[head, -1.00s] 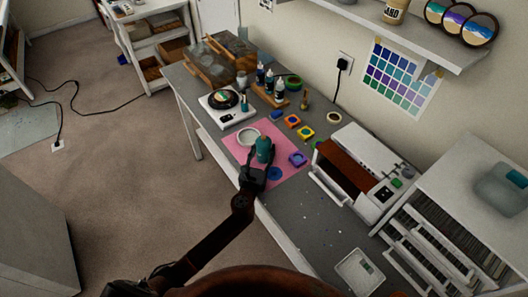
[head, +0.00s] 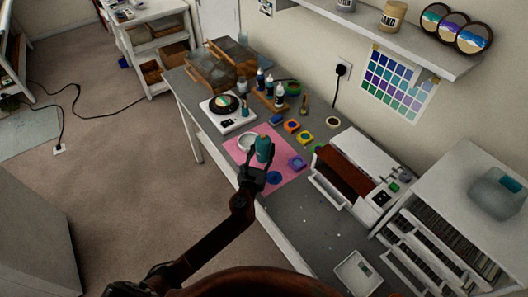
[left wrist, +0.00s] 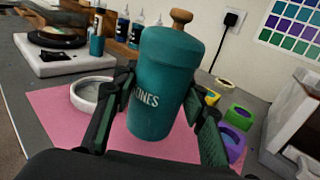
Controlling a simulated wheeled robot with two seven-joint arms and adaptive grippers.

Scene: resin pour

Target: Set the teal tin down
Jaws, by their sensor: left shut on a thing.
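The teal tin (head: 263,149), a rounded can with pale lettering, is upright between the fingers of my left gripper (head: 257,165). In the left wrist view the tin (left wrist: 165,85) stands between the two dark fingers (left wrist: 158,110), one on each side. It is over the pink mat (head: 283,143). I cannot tell whether its base touches the mat. My right gripper is not in view.
On the mat are a white round dish (head: 247,141) left of the tin, a purple mould (head: 297,163) to its right and a blue disc (head: 274,178) near the gripper. A white scale (head: 228,115) and several bottles stand behind. A white machine (head: 352,170) stands right.

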